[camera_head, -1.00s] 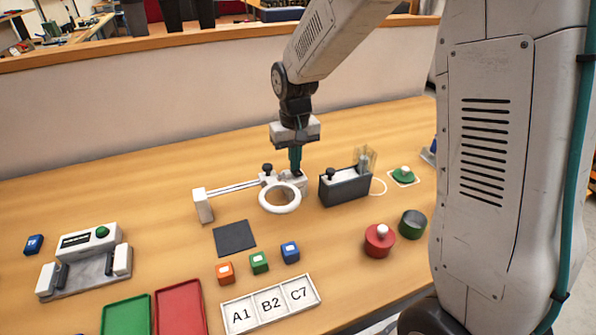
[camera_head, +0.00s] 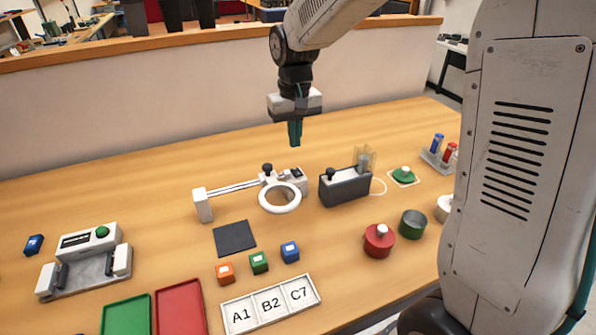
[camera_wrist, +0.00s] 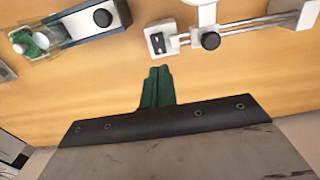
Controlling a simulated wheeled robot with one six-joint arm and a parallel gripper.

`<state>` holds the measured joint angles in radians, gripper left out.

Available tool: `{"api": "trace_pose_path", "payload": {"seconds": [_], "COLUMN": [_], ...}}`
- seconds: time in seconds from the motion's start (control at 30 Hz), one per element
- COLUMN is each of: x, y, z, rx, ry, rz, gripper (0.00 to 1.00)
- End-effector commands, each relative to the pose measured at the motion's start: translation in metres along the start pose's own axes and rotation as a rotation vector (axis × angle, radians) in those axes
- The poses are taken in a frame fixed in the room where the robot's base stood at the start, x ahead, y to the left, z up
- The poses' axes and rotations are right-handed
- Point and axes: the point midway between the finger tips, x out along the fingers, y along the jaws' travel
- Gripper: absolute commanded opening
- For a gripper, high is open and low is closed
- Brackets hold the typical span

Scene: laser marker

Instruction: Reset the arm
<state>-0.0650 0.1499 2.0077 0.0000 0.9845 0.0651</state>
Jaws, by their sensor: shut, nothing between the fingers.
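My gripper (camera_head: 295,133) hangs above the back part of the wooden table, behind the white ring fixture (camera_head: 281,198). Its teal fingers point down and are closed together with nothing between them. In the wrist view the gripper (camera_wrist: 158,72) also shows its fingers side by side and shut, over bare table. The ring fixture's end block with a dark socket (camera_wrist: 157,41) and its rail lie ahead of the fingers in that view. My arm reaches in from the upper right in the head view.
A dark grey box device (camera_head: 345,188) stands right of the ring, with a green button (camera_head: 403,175) beyond. Orange, green and blue cubes (camera_head: 259,262) sit behind the A1/B2/C7 tray (camera_head: 226,318). A white-grey machine (camera_head: 88,268) and red tray (camera_head: 180,308) are left. The table's back strip is clear.

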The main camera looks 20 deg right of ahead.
Motion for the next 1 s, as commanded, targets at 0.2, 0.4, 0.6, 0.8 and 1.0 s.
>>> {"api": "trace_pose_path", "payload": {"seconds": [0.2, 0.4, 0.6, 0.8, 1.0], "x": [0.000, 0.000, 0.008, -0.017, -0.040], "y": [0.000, 0.000, 0.003, 0.011, 0.019], "z": [0.000, 0.000, 0.036, 0.109, 0.182], "rx": [0.000, -0.001, -0.018, -0.025, -0.026], "ry": [0.000, -0.001, -0.084, -0.114, -0.095], "rz": [0.000, 0.000, 0.005, 0.006, 0.004], "gripper": [0.00, 0.00, 0.00, 0.00, 0.00]}}
